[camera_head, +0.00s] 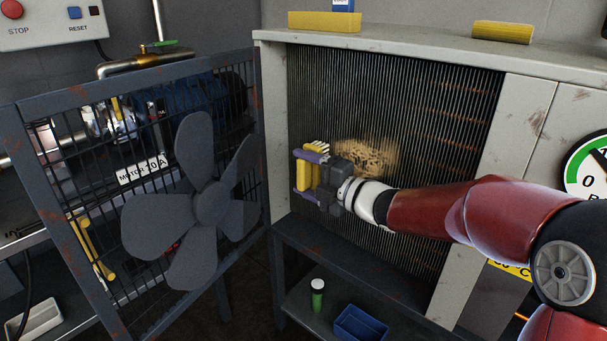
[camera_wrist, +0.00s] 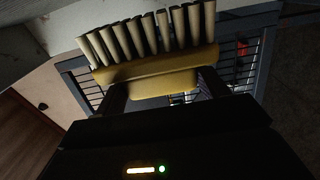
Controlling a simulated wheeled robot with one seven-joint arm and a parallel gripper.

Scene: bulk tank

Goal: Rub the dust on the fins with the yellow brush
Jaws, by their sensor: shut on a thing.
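The yellow brush (camera_head: 312,172) is held in my gripper (camera_head: 308,176), in front of the left part of the fins. It also shows in the wrist view (camera_wrist: 155,68), with its row of pale bristles upward and the jaws shut on its yellow handle. The dark upright fins (camera_head: 330,90) fill the opening of the pale cabinet. A tan patch of dust (camera_head: 368,156) lies on the fins just behind and to the right of my gripper. My gripper and wrist hide part of the fins. I cannot tell whether the bristles touch the fins.
A barred door with a grey fan (camera_head: 208,208) stands open at left, close to my gripper. A yellow block (camera_head: 324,22) and a yellow roll (camera_head: 502,32) lie on the cabinet top (camera_head: 425,45). Below, a shelf holds a green bottle (camera_head: 317,297) and a blue bin (camera_head: 360,325).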

